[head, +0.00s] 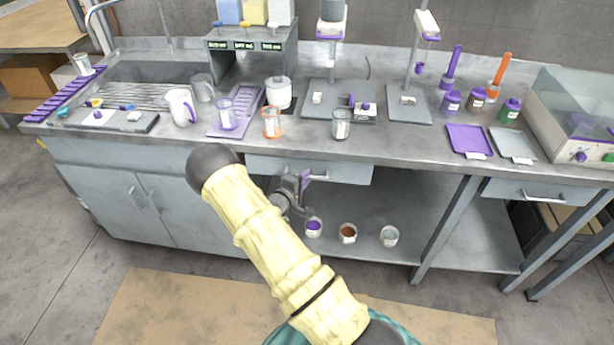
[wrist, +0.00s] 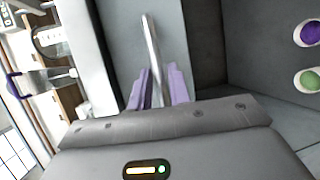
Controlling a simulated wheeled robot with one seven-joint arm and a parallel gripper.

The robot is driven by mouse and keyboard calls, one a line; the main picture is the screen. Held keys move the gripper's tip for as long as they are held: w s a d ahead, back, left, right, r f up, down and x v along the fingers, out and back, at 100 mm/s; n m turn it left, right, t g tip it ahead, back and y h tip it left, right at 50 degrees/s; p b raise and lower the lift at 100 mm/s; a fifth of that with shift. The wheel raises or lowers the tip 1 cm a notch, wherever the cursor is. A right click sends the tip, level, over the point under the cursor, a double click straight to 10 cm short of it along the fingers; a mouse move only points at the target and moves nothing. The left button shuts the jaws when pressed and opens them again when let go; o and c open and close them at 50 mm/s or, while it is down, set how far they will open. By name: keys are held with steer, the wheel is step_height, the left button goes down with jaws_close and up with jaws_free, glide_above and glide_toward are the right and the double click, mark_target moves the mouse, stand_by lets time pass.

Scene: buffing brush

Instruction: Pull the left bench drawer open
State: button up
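The left bench drawer (head: 345,171) has a pale grey front just under the bench top's front edge. It looks shut or nearly so; I cannot tell whether there is a small gap. My gripper (head: 305,180) is in front of it, partly hidden by my arm. In the wrist view the drawer front (wrist: 178,38) faces me, and its metal bar handle (wrist: 150,40) runs between the two purple fingers of my gripper (wrist: 157,88). The fingers are close together, one on each side of the bar, and appear shut on it.
The bench top (head: 400,150) carries jars, beakers and trays. A right drawer (head: 520,190) and a left cupboard (head: 135,205) flank the drawer. Several small cups, one purple (head: 313,228), stand on the shelf below. The floor mat (head: 150,310) in front is clear.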

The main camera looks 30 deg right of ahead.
steer(key=shift+w+d+f, duration=0.1)
steer(key=shift+w+d, duration=0.3)
steer(key=shift+d, duration=0.15)
jaws_close()
steer(key=shift+s+a, duration=0.1)
steer(key=shift+a, duration=0.05)
